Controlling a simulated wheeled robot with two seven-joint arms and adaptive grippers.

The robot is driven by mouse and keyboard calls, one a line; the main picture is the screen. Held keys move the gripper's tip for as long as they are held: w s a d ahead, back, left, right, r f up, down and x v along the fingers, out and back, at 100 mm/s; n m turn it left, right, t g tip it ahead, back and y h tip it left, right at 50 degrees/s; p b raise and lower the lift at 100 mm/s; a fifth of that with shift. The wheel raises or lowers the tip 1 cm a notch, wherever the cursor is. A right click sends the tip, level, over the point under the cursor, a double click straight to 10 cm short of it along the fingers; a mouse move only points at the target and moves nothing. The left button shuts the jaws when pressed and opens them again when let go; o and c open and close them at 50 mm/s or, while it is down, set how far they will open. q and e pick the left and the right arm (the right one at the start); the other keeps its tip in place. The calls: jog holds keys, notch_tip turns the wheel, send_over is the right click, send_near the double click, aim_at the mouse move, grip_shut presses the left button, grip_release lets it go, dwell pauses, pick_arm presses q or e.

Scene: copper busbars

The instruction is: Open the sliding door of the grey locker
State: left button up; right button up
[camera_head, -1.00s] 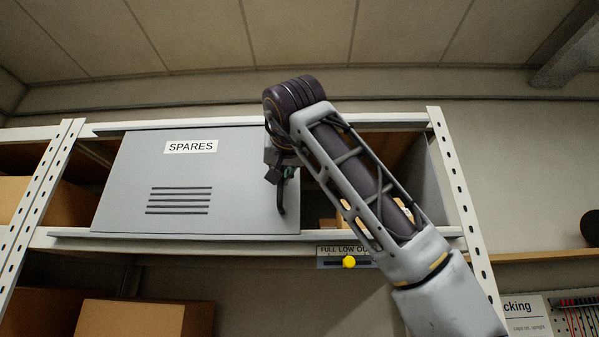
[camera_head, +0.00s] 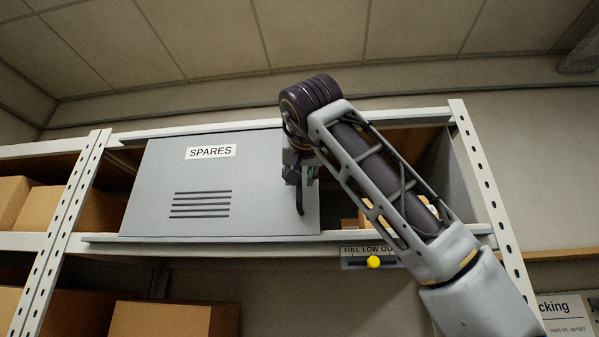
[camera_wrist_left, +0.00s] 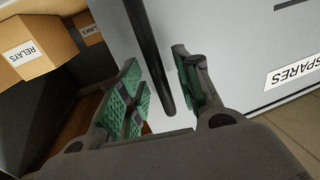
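The grey locker's sliding door (camera_head: 180,175), with a SPARES label and vent slots, covers the locker's left part. The opening to its right shows the dark inside. It fills the right of the left wrist view (camera_wrist_left: 230,40). My left gripper (camera_head: 303,185) is at the door's right edge, its arm rising from the lower right. In the wrist view the dark bar handle (camera_wrist_left: 150,50) runs between the green-padded fingers of my left gripper (camera_wrist_left: 160,85). Gaps show on both sides, so the fingers are open around it. My right gripper is not in view.
In the wrist view, a RELAYS box (camera_wrist_left: 32,48) and a LINKS box (camera_wrist_left: 90,28) stand inside the locker. A white perforated rack (camera_head: 75,200) holds it. A slider plate with a yellow knob (camera_head: 373,262) sits below. Cardboard boxes (camera_head: 160,318) fill nearby shelves.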

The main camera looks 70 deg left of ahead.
pick_arm(q)
jog(key=s+d, duration=0.2)
jog(key=d, duration=0.9)
jog(key=shift+s+d, duration=0.15)
jog(key=shift+d, duration=0.2)
jog(key=shift+r, duration=0.1)
notch_tip(320, 180, up, 9)
jog(key=p, duration=0.9)
jog(key=shift+r+p, duration=0.4)
jog(key=shift+p, duration=0.15)
